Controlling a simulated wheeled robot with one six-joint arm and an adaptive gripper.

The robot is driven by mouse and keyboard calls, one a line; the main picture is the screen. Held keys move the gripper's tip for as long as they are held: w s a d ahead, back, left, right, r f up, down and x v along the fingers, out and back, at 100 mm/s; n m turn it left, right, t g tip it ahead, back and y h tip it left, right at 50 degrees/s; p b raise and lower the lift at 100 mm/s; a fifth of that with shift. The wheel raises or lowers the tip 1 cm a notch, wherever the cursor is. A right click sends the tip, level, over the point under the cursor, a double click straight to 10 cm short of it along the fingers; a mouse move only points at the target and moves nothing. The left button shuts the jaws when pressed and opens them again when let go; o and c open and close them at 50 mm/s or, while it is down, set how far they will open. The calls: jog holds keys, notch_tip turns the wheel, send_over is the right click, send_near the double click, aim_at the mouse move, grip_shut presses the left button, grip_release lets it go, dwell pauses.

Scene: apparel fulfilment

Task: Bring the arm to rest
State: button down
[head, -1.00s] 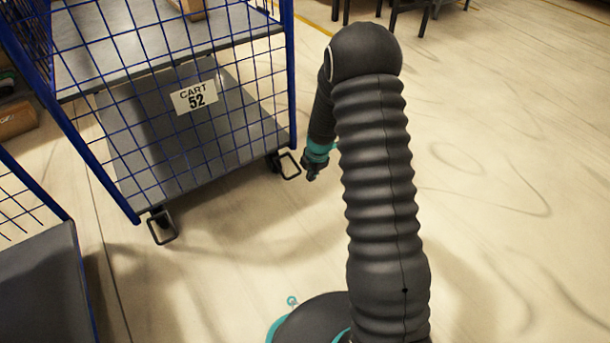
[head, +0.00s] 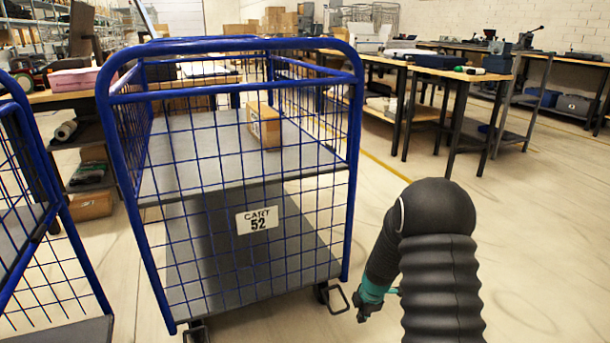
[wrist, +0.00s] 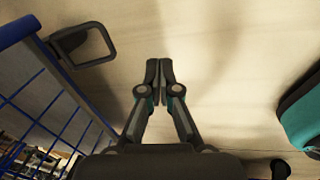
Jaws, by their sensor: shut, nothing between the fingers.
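My gripper (wrist: 159,75) shows in the wrist view with its two fingers together, holding nothing, over bare floor. In the head view my gripper (head: 362,316) is small and hangs low at the end of my dark, ribbed arm, just right of the blue cart's lower right corner. It is apart from the cart in that view. My arm bends at a rounded elbow at the lower right of the picture.
The blue wire cart (head: 352,190), labelled CART 52, stands close to my arm. A cardboard box (head: 264,126) sits on its upper shelf. Another blue cart (head: 60,200) is at the left edge. Workbenches (head: 440,72) stand behind. The floor at right is open.

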jog(key=s+a+r+m+g, duration=0.1)
jog(key=s+r+m+g, duration=0.3)
jog(key=s+m, duration=0.65)
jog(key=s+a+r+m+t+p, duration=0.1)
jog(key=s+r+m+t+p, duration=0.1)
jog(key=s+r, duration=0.5)
jog(key=s+r+m+t+p, duration=0.3)
jog(key=s+r, duration=0.4)
jog(key=r, duration=1.3)
jog(key=s+a+r+m+t+h+p, duration=0.1)
jog(key=s+r+m+p, duration=0.3)
jog(key=r, duration=0.9)
jog(key=s+t+p, duration=0.1)
jog(key=s, duration=0.2)
jog(key=shift+s+a+r+m+t, duration=0.3)
jog(key=shift+s+m, duration=0.05)
